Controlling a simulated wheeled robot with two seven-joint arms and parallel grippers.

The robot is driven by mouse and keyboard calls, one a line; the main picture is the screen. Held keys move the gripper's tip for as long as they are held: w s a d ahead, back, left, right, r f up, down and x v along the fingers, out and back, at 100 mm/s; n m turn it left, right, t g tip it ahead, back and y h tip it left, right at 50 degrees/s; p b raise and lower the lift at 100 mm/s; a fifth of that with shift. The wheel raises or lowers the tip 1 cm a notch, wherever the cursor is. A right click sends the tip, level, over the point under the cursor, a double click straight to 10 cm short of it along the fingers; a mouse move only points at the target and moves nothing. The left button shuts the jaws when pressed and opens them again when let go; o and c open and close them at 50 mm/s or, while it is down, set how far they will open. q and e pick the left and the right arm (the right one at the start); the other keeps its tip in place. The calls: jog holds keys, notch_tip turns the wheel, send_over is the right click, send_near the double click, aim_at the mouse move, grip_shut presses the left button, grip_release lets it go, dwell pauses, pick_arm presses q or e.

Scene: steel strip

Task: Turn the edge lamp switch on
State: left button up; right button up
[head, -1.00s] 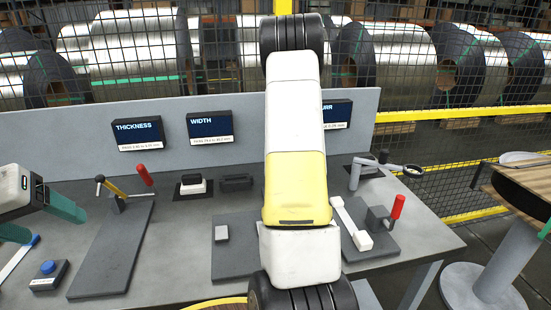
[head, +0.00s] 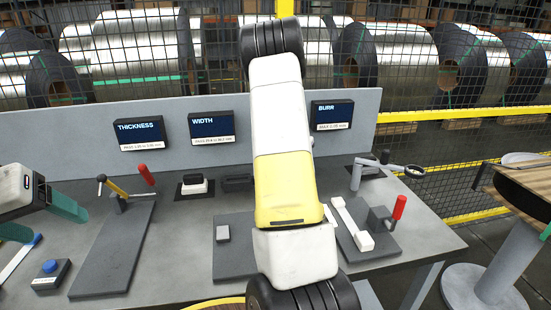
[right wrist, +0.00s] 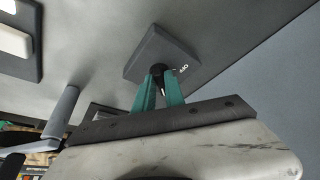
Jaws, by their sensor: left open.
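The switch (right wrist: 160,58) shows in the right wrist view as a dark square plate marked OFF, with a small black knob. My right gripper (right wrist: 159,76) has its teal fingertips at this knob. I cannot tell whether they touch or grip it. My right gripper cannot be made out in the head view, where my right arm crosses the middle. My left gripper (head: 52,226) is open at the far left, above the bench.
THICKNESS, WIDTH and BURR displays (head: 332,115) line the back panel. A round table stands at right.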

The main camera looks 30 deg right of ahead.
jog(key=shift+o, duration=1.3)
jog(key=shift+r, duration=0.1)
jog(key=v, duration=0.7)
jog(key=shift+r, duration=0.3)
jog(key=shift+a, duration=0.15)
jog(key=s+a+r+n+t+y, duration=0.1)
jog(key=s+a+r+n+y, duration=0.15)
jog(key=s+a+r, duration=0.55)
jog(key=s+a+r+n+t+y, duration=0.2)
jog(key=a+r+n, duration=0.15)
jog(key=a, duration=0.95)
jog(key=s+a+r+n+y, duration=0.1)
jog(key=s+a+n, duration=0.5)
jog(key=s+a, duration=0.7)
jog(key=s+r, duration=0.1)
jog(key=s, duration=0.3)
jog(key=shift+r+t+y, duration=0.35)
jog(key=shift+r+t, duration=0.05)
